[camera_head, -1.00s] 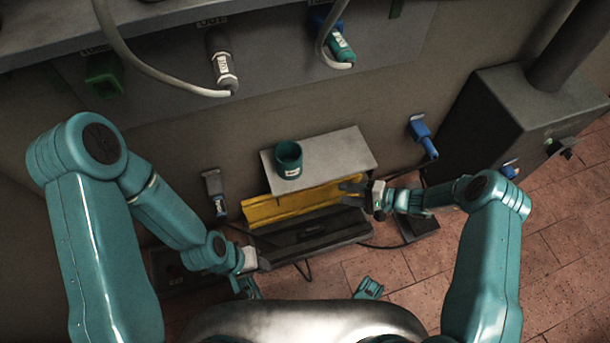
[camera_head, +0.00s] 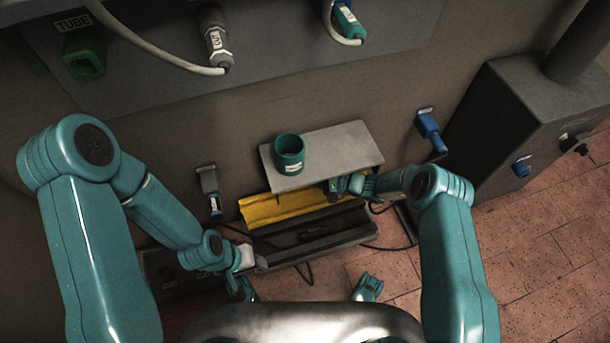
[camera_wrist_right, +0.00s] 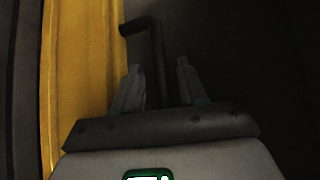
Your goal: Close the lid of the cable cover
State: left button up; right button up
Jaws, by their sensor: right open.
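The cable cover is a long dark box (camera_head: 325,231) low at the wall, with a dark interior. Its yellow lid (camera_head: 270,212) stands open along the back, and its right end is hidden by my right arm. The lid also runs down the left of the right wrist view (camera_wrist_right: 80,70). My right gripper (camera_head: 334,190) is at the lid's right end, under the shelf. In the wrist view its fingers (camera_wrist_right: 157,85) are open and apart, right of the yellow lid. My left gripper (camera_head: 250,262) is at the box's left end; its jaws are unclear.
A grey shelf (camera_head: 340,150) with a teal cup (camera_head: 289,154) sits just above the lid. A dark bent rod (camera_wrist_right: 155,45) runs behind my right fingers in the wrist view. A black cable and a dark cabinet (camera_head: 510,115) are to the right. Tiled floor is open in front.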

jog(key=shift+w+a+f, duration=0.15)
jog(key=shift+w+a, duration=0.15)
jog(key=shift+a, duration=0.25)
grip_shut()
jog(key=shift+s, duration=0.1)
